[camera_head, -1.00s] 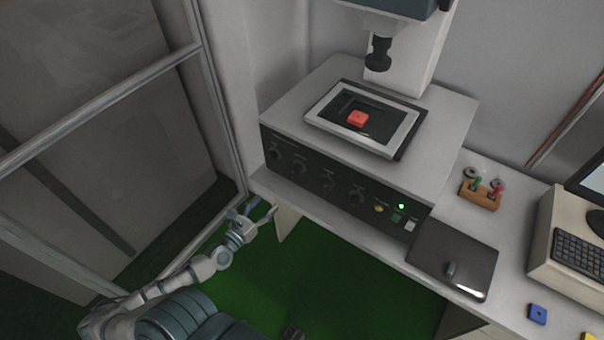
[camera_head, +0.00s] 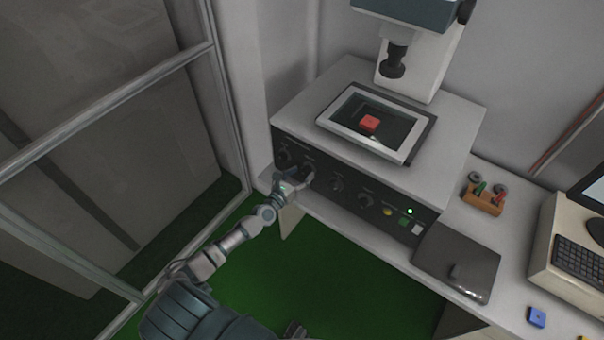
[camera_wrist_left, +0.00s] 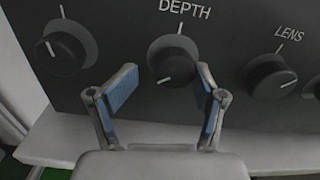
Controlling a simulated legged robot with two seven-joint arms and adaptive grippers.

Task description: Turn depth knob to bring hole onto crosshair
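The depth knob (camera_wrist_left: 173,60) is a round black dial under the word DEPTH in the left wrist view, with its white mark pointing to the lower left. My left gripper (camera_wrist_left: 162,85) is open with its blue-padded fingers just in front of the knob's lower part; contact cannot be told. In the head view my left gripper (camera_head: 290,178) is at the panel's left part and partly hides the knobs there. The red block with the hole (camera_head: 369,123) lies on the framed stage (camera_head: 405,150) below the dark lens (camera_head: 393,62). The crosshair is not visible.
Another knob (camera_wrist_left: 62,52) is left of the depth knob and the LENS knob (camera_wrist_left: 270,75) is to its right. A dark pad (camera_head: 455,262), a wooden holder (camera_head: 482,200) and a keyboard (camera_head: 588,246) are on the right. The bench ledge (camera_wrist_left: 70,135) runs below the panel.

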